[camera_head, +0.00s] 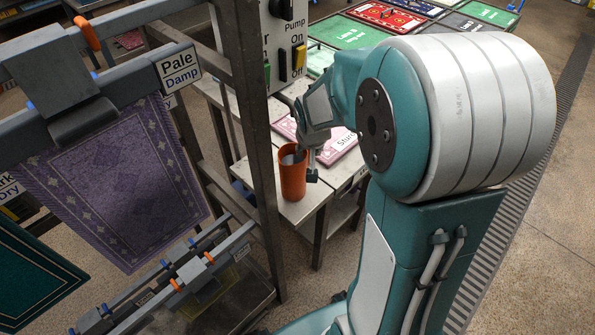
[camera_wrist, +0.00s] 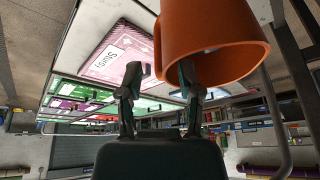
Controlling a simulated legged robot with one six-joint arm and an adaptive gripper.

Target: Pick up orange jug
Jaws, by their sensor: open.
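The orange jug (camera_head: 292,180) stands upright on a grey bench in the head view, its open mouth facing up. It also shows large at the upper right in the wrist view (camera_wrist: 228,27). My gripper (camera_head: 306,164) is at the jug's right side, pointing down. In the wrist view my gripper (camera_wrist: 160,71) is open, its fingers apart. The right finger's tip reaches into the jug's mouth, and the left finger is outside the jug. The jug's wall appears to lie between the fingers. Contact cannot be told.
A pink rug sample marked "Sturdy" (camera_head: 341,143) lies behind the gripper and shows in the wrist view (camera_wrist: 115,52). A metal rack post (camera_head: 257,150) stands left of the jug. A control box (camera_head: 284,45) with switches is above. A purple rug (camera_head: 120,180) hangs at left.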

